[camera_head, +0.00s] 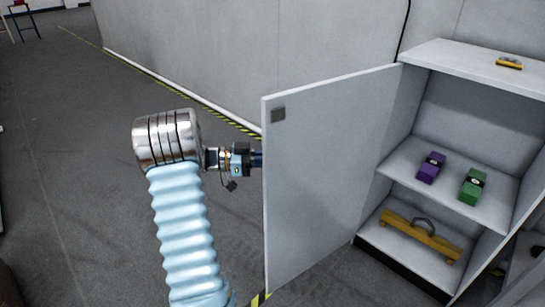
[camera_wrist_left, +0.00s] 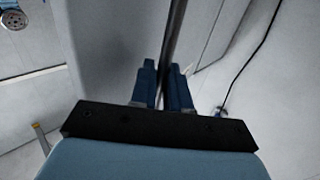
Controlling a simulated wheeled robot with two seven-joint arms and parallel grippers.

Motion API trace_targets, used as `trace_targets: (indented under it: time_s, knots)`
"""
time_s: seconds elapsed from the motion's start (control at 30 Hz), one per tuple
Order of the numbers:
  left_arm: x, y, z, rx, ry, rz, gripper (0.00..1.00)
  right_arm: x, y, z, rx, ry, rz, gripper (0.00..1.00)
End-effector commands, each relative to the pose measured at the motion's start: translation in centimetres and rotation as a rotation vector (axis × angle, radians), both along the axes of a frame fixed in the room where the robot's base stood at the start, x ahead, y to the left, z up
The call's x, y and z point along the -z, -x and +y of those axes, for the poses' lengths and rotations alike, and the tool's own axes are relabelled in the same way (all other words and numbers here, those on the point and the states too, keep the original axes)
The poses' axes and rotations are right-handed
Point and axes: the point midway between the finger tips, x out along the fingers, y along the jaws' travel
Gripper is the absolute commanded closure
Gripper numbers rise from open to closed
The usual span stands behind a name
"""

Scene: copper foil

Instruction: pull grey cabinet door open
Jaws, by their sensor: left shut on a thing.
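The grey cabinet door (camera_head: 330,170) stands swung wide open to the left of the cabinet (camera_head: 435,75), with its inner face showing. I cannot tell whether this strip is the edge or a handle. My right gripper is not seen clearly.
Inside the cabinet, a purple box (camera_head: 431,168) and a green box (camera_head: 472,187) stand on the middle shelf. A yellow item with a grey handle (camera_head: 420,236) lies below. A small yellow item (camera_head: 509,63) is on top. Floor left of the door is clear; a grey wall (camera_head: 230,60) runs behind.

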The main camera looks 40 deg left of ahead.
Motion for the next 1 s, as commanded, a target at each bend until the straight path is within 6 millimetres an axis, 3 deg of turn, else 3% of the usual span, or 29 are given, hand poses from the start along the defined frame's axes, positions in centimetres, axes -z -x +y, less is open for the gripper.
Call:
trace_targets:
  time_s: [0.3,0.33,0.43,0.77,1.0]
  knots:
    - [-0.3,-0.5,-0.4,0.008,0.003,-0.009,1.0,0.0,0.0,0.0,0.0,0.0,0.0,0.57]
    - [-0.3,-0.5,-0.4,0.008,0.003,-0.009,0.83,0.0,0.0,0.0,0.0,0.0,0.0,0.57]
    - [-0.2,-0.5,-0.4,0.008,0.003,-0.008,0.71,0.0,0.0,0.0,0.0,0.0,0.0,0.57]
    - [0.0,0.3,0.4,0.003,0.001,-0.004,0.71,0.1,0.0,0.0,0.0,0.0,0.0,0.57]
    - [0.2,4.0,4.0,0.001,-0.001,-0.002,0.71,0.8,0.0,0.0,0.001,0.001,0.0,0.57]
